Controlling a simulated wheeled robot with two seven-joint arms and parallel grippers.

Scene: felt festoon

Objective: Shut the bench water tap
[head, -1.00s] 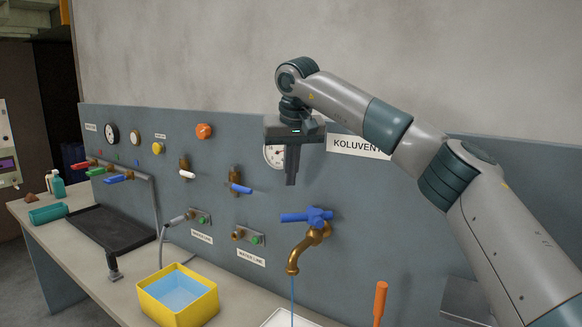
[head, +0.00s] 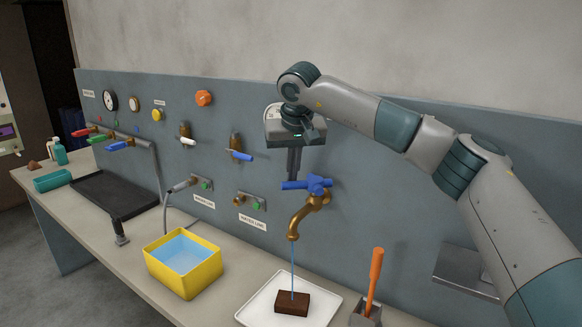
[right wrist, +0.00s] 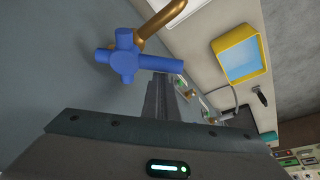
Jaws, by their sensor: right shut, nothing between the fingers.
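The bench water tap (head: 302,213) is a brass spout on the grey panel with a blue cross-shaped handle (head: 318,184). A thin blue stream of water (head: 293,262) runs from its spout down to a brown block (head: 292,303) on a white tray (head: 252,310). My right gripper (head: 294,176) points down with its fingers together, its tips close to the left arm of the blue handle. In the right wrist view the blue handle (right wrist: 125,55) shows just beyond the fingers (right wrist: 160,98); whether they touch I cannot tell. My left gripper is out of view.
A yellow tub of water (head: 205,276) stands on the bench left of the tray. An orange-handled tool (head: 375,270) stands in a holder to the right. Other valves, including a blue lever (head: 240,156), project from the panel at left.

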